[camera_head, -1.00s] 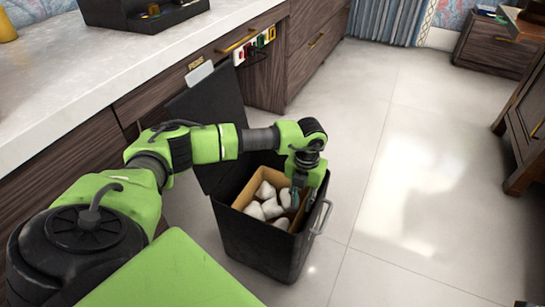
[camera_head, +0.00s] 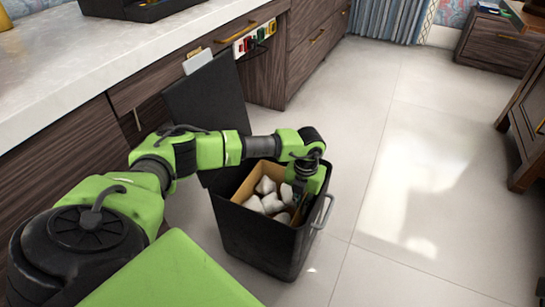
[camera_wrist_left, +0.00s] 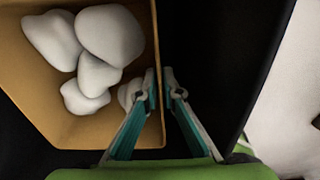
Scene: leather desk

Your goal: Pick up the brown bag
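The brown bag (camera_head: 244,188) stands open inside the black bin (camera_head: 255,236), with several white lumps (camera_head: 264,185) in it. It also fills the upper left of the left wrist view (camera_wrist_left: 28,85). My left gripper (camera_head: 297,198) reaches down at the right side of the bin's mouth. In the left wrist view its teal fingers (camera_wrist_left: 160,82) are drawn close together, one on each side of the bag's right wall, and appear shut on that wall. In the head view the fingertips are mostly hidden. My right gripper is not in view.
The bin's dark lid (camera_head: 205,100) stands raised at the back, near the wooden cabinet. A metal handle (camera_head: 324,210) is on the bin's right side. A white counter (camera_head: 90,65) runs along the left. The tiled floor (camera_head: 400,180) to the right is clear.

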